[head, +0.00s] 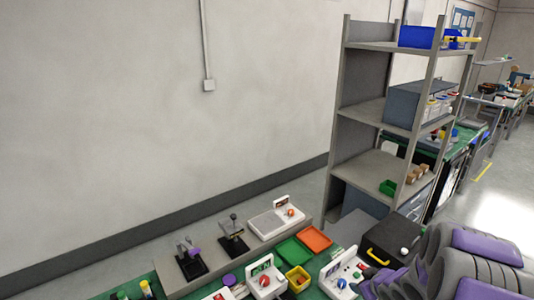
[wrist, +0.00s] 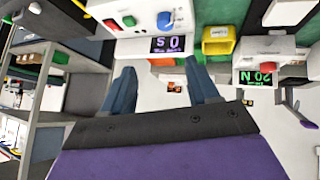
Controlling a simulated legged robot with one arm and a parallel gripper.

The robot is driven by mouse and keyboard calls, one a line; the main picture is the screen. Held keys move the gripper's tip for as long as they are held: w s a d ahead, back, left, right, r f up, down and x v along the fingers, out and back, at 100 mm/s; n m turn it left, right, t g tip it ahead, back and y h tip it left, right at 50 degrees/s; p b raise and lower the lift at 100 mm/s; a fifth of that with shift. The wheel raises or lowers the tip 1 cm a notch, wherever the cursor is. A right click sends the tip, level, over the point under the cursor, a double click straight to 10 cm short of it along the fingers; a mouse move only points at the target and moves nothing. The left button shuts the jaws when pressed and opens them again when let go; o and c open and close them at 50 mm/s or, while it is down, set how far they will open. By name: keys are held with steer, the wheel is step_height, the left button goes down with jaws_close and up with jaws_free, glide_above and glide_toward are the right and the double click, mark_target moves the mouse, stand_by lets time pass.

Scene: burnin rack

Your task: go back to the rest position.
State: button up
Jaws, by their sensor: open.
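My gripper (wrist: 160,76) shows in the wrist view with its two dark blue fingers spread apart. Nothing is between the fingers. Beyond them is a white device with a purple-lit display (wrist: 168,44), apart from the fingers as far as I can tell. In the head view my grey and purple arm fills the lower right corner, above the right end of the bench. Its fingers cannot be made out clearly there.
The bench holds white devices (head: 264,281), a yellow bin (head: 298,279), a green tray (head: 294,250), an orange tray (head: 315,239) and a black box with a yellow handle (head: 396,241). A grey shelf rack (head: 385,108) stands behind, right. Floor at far right is clear.

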steer(key=s+r+m+g+h, duration=0.2)
steer(key=s+r+h, duration=0.2)
steer(key=s+r, duration=0.3)
steer(key=s+a+r+m+g+y, duration=0.1)
steer(key=s+a+r, duration=0.3)
steer(key=s, duration=0.6)
steer(key=s+a+r+m+g, duration=0.1)
steer(key=s+a+r+g, duration=0.3)
steer(key=s+a, duration=0.3)
steer(key=s+a+r+m+g+y, duration=0.1)
steer(key=s+a+r+m+g, duration=0.1)
steer(key=s, duration=1.3)
steer(key=a+r+g, duration=0.1)
steer(key=a+r, duration=0.1)
steer(key=a, duration=0.1)
steer(key=shift+a+y, duration=0.25)
steer(key=shift+y, duration=0.05)
steer(key=shift+w+b, duration=0.1)
steer(key=shift+b, duration=0.2)
